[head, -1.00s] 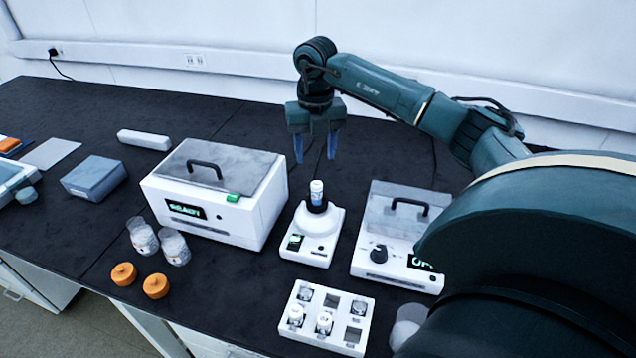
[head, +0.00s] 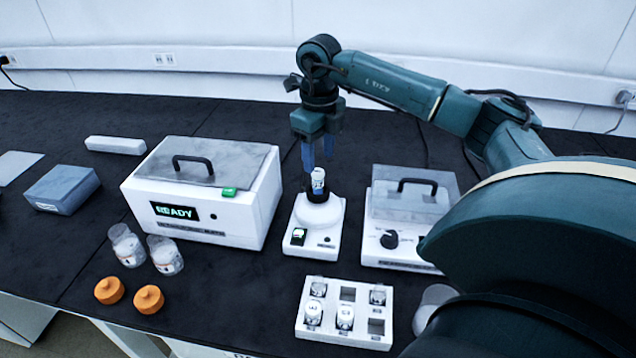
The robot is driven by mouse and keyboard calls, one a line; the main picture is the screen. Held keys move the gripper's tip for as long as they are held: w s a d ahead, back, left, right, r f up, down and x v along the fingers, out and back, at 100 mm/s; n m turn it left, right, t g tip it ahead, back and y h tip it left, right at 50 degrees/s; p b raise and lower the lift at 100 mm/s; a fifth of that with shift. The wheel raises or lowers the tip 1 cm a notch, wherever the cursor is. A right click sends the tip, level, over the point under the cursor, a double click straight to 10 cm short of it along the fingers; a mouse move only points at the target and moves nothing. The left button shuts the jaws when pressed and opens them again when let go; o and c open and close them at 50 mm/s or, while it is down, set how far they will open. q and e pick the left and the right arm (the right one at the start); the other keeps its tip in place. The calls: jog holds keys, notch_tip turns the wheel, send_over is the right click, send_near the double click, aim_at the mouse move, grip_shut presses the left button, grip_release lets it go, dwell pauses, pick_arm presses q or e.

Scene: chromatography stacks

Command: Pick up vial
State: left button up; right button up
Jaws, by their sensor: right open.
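A small vial (head: 318,181) with a white cap and a blue band stands upright in the black top of a white mixer (head: 315,222) at the middle of the bench. My right gripper (head: 318,160) is open and points down at the vial, with its blue fingertips close to the cap's height. Whether the fingers touch the vial cannot be told. More vials (head: 313,313) sit in a white rack (head: 343,335) in front of the mixer. My left gripper is not in view.
A white box with a READY display (head: 180,228) stands left of the mixer. Another lidded device (head: 395,240) stands to its right, close to my arm. Two glass jars (head: 165,256) and two orange caps (head: 148,299) lie front left.

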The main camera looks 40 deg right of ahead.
jog(key=shift+w+f+p, duration=0.1)
jog(key=shift+f+p, duration=0.2)
jog(key=shift+f, duration=2.5)
grip_shut()
notch_tip(320, 180, up, 11)
notch_tip(320, 180, up, 5)
jog(key=p, duration=0.6)
send_over(319, 171)
jog(key=shift+a+b, duration=0.1)
jog(key=shift+b, duration=0.2)
